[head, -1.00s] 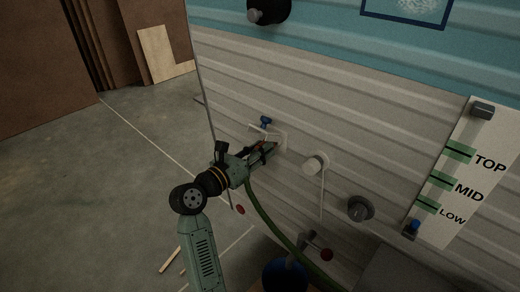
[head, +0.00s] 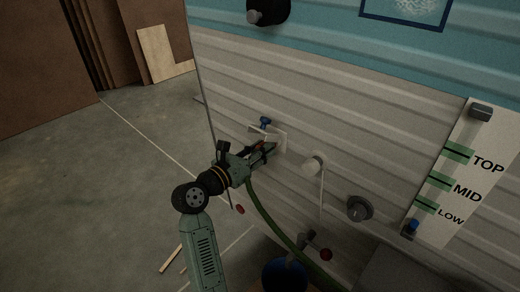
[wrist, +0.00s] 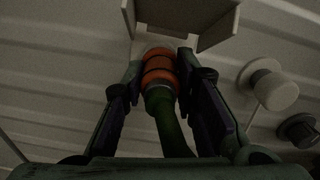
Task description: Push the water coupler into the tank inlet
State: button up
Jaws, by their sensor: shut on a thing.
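The water coupler (wrist: 160,72) is orange with a grey collar, on the end of a green hose (wrist: 170,125). My gripper (wrist: 159,75) is shut on the coupler, one finger on each side. In the head view my gripper (head: 264,153) is close to the camper wall, at the tank inlet (head: 281,138). The inlet is a pale fitting with a blue piece above it, largely hidden behind my gripper. In the wrist view a pale housing (wrist: 186,14) stands just beyond the coupler. I cannot tell how far the coupler sits in the inlet.
A white round cap (head: 312,165) with a hanging cord and a grey round fitting (head: 360,208) are on the wall to the right. A level gauge (head: 455,170) marked TOP, MID, LOW is further right. The hose droops past a blue object (head: 285,275). Floor at left is open.

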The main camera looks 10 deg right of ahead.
jog(key=shift+w+d, duration=0.15)
jog(key=shift+d, duration=0.1)
jog(key=o, duration=1.2)
jog(key=shift+c, duration=0.2)
jog(key=v, duration=1.2)
